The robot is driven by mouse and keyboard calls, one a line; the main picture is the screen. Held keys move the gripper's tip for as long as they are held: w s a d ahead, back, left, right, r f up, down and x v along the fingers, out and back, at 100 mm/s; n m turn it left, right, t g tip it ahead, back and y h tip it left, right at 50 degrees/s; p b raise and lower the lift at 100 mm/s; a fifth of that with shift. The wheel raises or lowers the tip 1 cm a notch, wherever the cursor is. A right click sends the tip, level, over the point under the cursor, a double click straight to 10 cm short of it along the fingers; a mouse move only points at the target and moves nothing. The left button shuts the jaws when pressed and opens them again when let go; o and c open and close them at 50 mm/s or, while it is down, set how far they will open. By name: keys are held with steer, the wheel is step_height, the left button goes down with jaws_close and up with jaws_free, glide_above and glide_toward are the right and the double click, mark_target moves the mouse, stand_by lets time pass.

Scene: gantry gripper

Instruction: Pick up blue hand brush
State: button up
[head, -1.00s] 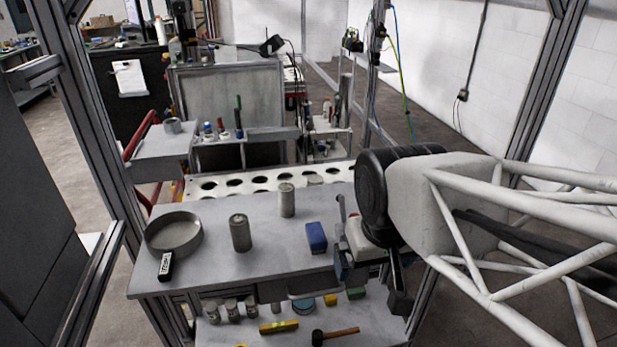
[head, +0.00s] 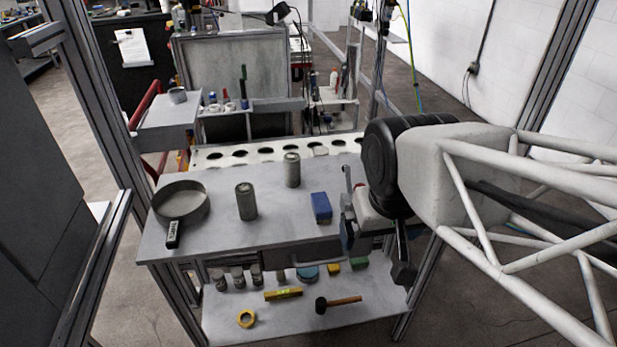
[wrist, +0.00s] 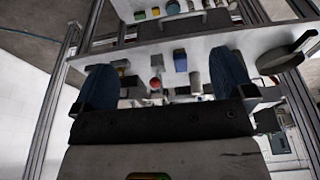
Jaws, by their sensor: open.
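A small blue block-like object (head: 321,207), which I take to be the blue hand brush, lies on the right part of the grey table top (head: 285,222). Its bristles cannot be made out. It also shows in the wrist view (wrist: 180,60), beyond the fingers and between them. My gripper (head: 362,222) is just right of it in the head view, at the table's right end, apart from it as far as I can tell. In the wrist view my gripper (wrist: 162,62) has its two blue fingers wide apart with nothing held between them.
Two grey cans (head: 246,202) (head: 292,170) and a dark pan (head: 182,203) stand left of the blue object. A lower shelf (head: 260,325) holds a hammer (head: 338,302), a yellow level (head: 283,294) and tape (head: 246,319). Metal frame posts flank the table.

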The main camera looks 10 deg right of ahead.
stand_by(0.7)
steer(key=m+g, duration=0.3)
steer(key=m, duration=1.4)
glide_above(322, 201)
steer(key=f, duration=0.8)
steer(key=s+f, duration=0.1)
steer(key=f, duration=0.3)
steer(key=shift+f, duration=0.25)
steer(key=shift+w+a+f+m, duration=0.1)
steer(key=shift+w+f+m, duration=0.3)
steer(key=shift+w+f, duration=0.1)
steer(key=shift+r, duration=0.1)
steer(key=shift+f, duration=1.3)
steer(key=shift+f, duration=0.15)
